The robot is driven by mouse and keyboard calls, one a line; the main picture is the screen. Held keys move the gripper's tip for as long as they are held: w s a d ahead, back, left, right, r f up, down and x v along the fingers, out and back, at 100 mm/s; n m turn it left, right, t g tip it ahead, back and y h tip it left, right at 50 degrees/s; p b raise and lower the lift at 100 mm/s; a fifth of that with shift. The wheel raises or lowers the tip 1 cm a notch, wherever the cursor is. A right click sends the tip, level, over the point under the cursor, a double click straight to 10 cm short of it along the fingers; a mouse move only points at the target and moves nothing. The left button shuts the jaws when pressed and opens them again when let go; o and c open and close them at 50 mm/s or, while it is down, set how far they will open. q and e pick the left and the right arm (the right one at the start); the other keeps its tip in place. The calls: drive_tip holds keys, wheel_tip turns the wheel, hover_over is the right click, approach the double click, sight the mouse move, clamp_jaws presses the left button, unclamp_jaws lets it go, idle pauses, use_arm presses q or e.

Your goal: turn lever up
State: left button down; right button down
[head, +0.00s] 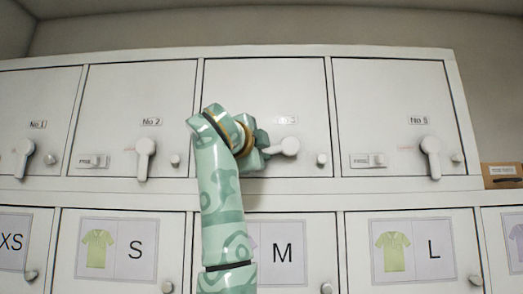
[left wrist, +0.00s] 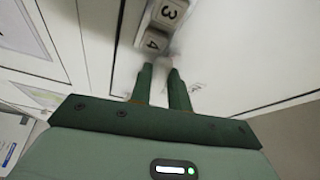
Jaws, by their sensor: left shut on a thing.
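A white lever (head: 289,146) on the third upper locker door (head: 303,85) points sideways to the right, its rounded end showing. My left gripper (head: 262,150) is at this lever, and my arm hides its other part in the head view. In the left wrist view my left gripper (left wrist: 161,78) has its two green fingers on either side of a pale piece (left wrist: 164,62) of the lever, shut on it. My right gripper is in neither view.
Levers on door No 1 (head: 23,156), No 2 (head: 145,155) and No 5 (head: 432,155) hang down. A small knob (head: 321,159) is right of the held lever. Below are doors with shirt size signs (head: 282,250). A brown box (head: 502,175) is at the far right.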

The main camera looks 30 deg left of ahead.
use_arm(q)
drive_tip(key=shift+r+m+g+p, duration=0.4)
drive_tip(key=shift+r+m+p, duration=0.25)
drive_tip(key=shift+m+p, duration=0.45)
drive_tip(key=c, duration=1.3)
unclamp_jaws()
drive_tip(key=s+d+b, duration=0.1)
drive_tip(key=s+b, duration=0.1)
drive_tip(key=s, duration=0.3)
drive_tip(key=s+b, duration=0.3)
drive_tip(key=s, duration=0.2)
drive_tip(key=s+d+b, duration=0.1)
drive_tip(key=s+b, duration=0.2)
drive_tip(key=s, duration=0.3)
drive_tip(key=shift+s+d+r, duration=0.1)
drive_tip(key=shift+d, duration=0.2)
